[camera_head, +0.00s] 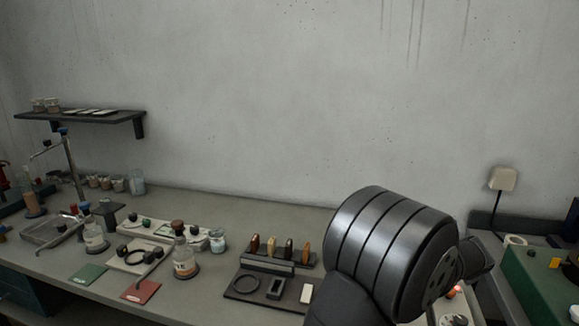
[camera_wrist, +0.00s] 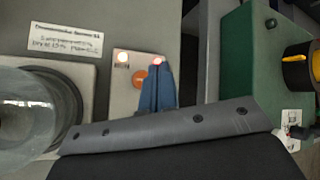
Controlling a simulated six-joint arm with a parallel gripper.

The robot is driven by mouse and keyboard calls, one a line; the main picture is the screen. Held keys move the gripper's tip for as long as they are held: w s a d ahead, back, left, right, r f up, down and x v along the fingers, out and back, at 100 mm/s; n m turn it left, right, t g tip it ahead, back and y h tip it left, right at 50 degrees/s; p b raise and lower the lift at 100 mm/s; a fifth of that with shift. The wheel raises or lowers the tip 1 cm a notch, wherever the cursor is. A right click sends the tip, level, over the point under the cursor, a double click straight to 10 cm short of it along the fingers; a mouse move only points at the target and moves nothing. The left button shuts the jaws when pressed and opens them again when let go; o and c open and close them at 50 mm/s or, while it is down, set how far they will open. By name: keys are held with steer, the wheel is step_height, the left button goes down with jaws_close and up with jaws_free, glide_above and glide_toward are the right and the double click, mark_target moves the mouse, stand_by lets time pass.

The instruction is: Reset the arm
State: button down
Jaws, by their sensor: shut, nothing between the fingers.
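My gripper (camera_wrist: 157,72) shows in the wrist view as two blue fingers pressed together, shut and empty. Its tips are over a pale control panel (camera_wrist: 126,92) with an orange button (camera_wrist: 140,78) and small lit lamps. Whether the tips touch the panel cannot be told. In the head view my dark arm (camera_head: 392,250) fills the lower right, bent over the bench's right part. The fingers are hidden there.
A round glass vessel (camera_wrist: 25,115) stands left of my fingers in the wrist view. A green box (camera_wrist: 250,60) stands to the right.

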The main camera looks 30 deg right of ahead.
step_height(320, 180, up, 4)
steer(key=shift+r, duration=0.25)
steer(key=shift+a+f, duration=0.1)
steer(key=shift+f, duration=3)
steer(key=s+a+r+n+g+y, duration=0.1)
steer(key=a+r+n+g+y, duration=0.1)
steer(key=a+r+n, duration=0.35)
steer(key=s+a+r+n+g+y, duration=0.1)
steer(key=a+r+n+y, duration=0.15)
steer(key=r+n, duration=0.65)
steer(key=w+a+f+n+t+h, duration=0.1)
steer(key=a+f+n+h, duration=0.4)
steer(key=a+f, duration=0.2)
steer(key=shift+w+a+n+h, duration=0.2)
steer(key=shift+a+n+h, duration=0.15)
steer(key=shift+a, duration=1.05)
